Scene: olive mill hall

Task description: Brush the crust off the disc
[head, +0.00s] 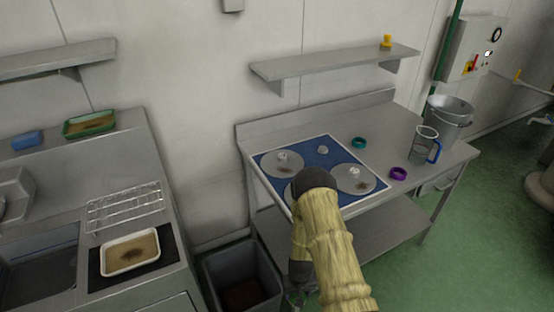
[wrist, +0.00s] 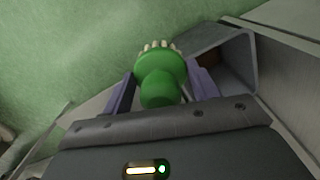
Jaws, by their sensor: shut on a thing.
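My gripper (wrist: 162,82) is shut on a green brush (wrist: 160,72) with pale bristles, which point away from me. In the head view the arm hides most of the gripper, and a bit of green shows low by it. Metal discs lie on a blue mat (head: 322,150) on the steel table. The brush is apart from the discs, low in front of the table.
A grey bin (head: 216,262) stands on the floor left of my gripper. A teal ring (head: 359,142), a purple ring (head: 398,174), a jug (head: 423,148) and a bucket (head: 450,117) stand right of the mat. A tray (head: 130,266) and wire rack (head: 125,205) are at left.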

